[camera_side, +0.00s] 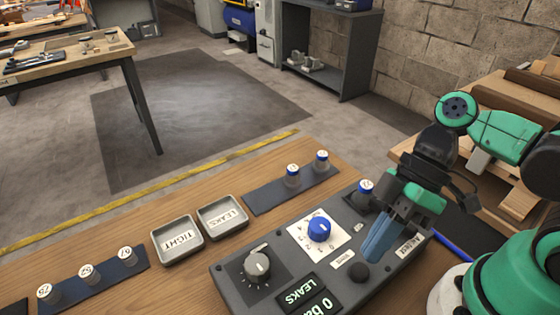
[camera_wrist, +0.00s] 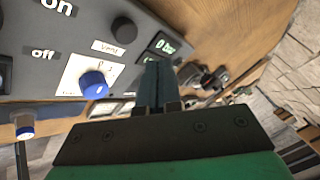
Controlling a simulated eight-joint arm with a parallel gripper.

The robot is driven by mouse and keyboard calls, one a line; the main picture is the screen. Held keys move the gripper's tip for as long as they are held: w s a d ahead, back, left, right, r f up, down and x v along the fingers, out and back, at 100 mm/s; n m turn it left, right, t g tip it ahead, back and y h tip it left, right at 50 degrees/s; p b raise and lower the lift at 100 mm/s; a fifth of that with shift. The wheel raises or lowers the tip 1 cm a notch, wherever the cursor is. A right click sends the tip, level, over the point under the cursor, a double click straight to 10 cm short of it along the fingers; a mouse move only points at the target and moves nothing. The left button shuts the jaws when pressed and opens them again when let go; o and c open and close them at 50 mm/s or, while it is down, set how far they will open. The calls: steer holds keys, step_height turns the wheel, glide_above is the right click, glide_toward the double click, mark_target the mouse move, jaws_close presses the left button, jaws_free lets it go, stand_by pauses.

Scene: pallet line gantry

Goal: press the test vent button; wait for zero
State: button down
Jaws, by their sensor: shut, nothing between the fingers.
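The grey test panel (camera_side: 240,298) lies on the wooden bench, with a display (camera_side: 320,303) that reads LEAKS and a 0 beside it. A black round button (camera_side: 359,271) sits next to a small white label (camera_side: 343,258); in the wrist view that label (camera_wrist: 108,47) reads Vent, beside the black button (camera_wrist: 124,29). My gripper (camera_side: 371,254) has its blue fingers shut and empty, pointing down close by the button. The fingers also show in the wrist view (camera_wrist: 156,72). I cannot tell whether they touch the button. The display (camera_wrist: 163,45) there shows 0.
The panel also has a blue knob (camera_side: 319,228), a grey knob (camera_side: 257,265) and a blue-banded part (camera_side: 363,192) standing on it. Trays marked TIGHT (camera_side: 178,258) and LEAKS (camera_side: 222,234) sit left of it. Dark strips (camera_side: 260,203) hold several small numbered parts.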

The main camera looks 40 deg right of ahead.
steer(key=shift+r, duration=1.05)
steer(key=w+d+m+t+h, duration=0.1)
steer(key=w+d+m, duration=0.1)
steer(key=w+d+m+t+h, duration=0.3)
steer(key=w+d+m, duration=0.1)
steer(key=w, duration=0.1)
steer(key=shift+f+m+t+h, duration=0.3)
steer(key=shift+f, duration=0.1)
steer(key=w+d+r+m+t+h, duration=0.2)
steer(key=w+d+m+t, duration=0.1)
steer(key=w+d, duration=0.1)
steer(key=shift+w+r+m+h, duration=0.2)
steer(key=shift+m+h, duration=0.1)
steer(key=shift+h, duration=0.1)
stand_by(1.0)
